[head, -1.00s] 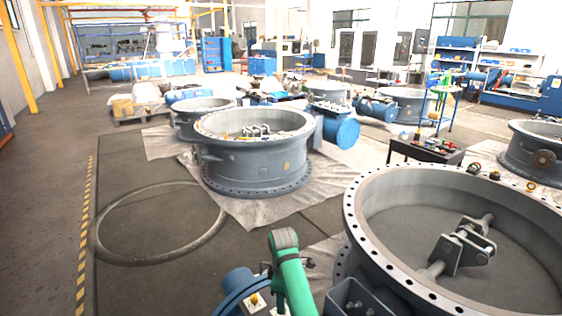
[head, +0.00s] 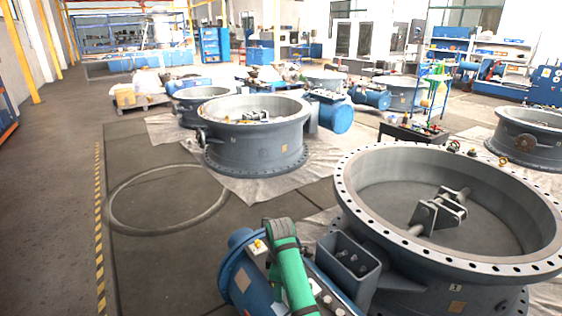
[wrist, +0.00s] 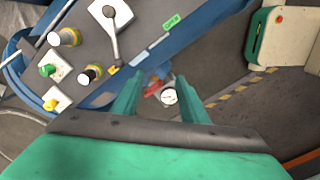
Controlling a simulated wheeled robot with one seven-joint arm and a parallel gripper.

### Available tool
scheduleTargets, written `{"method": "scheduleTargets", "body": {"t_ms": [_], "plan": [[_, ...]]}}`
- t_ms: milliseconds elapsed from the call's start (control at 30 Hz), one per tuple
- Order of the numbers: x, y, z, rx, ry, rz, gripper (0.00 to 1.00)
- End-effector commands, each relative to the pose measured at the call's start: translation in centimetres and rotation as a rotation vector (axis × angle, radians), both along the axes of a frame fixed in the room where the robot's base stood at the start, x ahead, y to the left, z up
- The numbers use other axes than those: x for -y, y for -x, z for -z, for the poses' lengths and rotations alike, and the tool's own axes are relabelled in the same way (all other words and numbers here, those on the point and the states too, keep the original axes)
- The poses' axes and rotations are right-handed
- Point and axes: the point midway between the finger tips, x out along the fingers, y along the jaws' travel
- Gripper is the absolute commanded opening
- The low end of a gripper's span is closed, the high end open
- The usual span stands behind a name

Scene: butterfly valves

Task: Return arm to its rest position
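My green arm (head: 287,262) shows at the bottom of the head view, over a blue actuator (head: 250,277) beside the large grey valve body (head: 452,268). The gripper's tip cannot be made out there. In the wrist view my gripper (wrist: 160,88) has its two green fingers apart. A round white gauge (wrist: 168,96) and a red part (wrist: 152,88) show in the gap, behind the fingers; I cannot tell how far. Nothing is visibly held.
A panel (wrist: 90,50) with knobs and a lever lies at upper left in the wrist view. A second valve body (head: 255,140) stands on sheeting further back. A flat ring (head: 168,200) lies on the floor at left. The left aisle (head: 50,200) is clear.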

Motion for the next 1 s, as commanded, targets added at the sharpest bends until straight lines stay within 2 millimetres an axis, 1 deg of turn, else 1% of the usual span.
{"method": "scheduleTargets", "body": {"t_ms": [67,367,567,667,767,900,1000], "plan": [[0.0,0.0,0.0,0.000,0.000,0.000,0.40],[-2.9,0.9,3.7,0.052,-0.061,0.034,0.40],[-5.3,1.8,6.5,0.098,-0.117,0.073,0.40],[-6.8,2.6,8.3,0.128,-0.155,0.103,0.40],[-8.7,3.8,10.5,0.165,-0.206,0.147,0.40],[-11.5,6.1,13.6,0.228,-0.290,0.231,0.40],[-13.0,7.8,15.4,0.273,-0.348,0.300,0.40]]}}
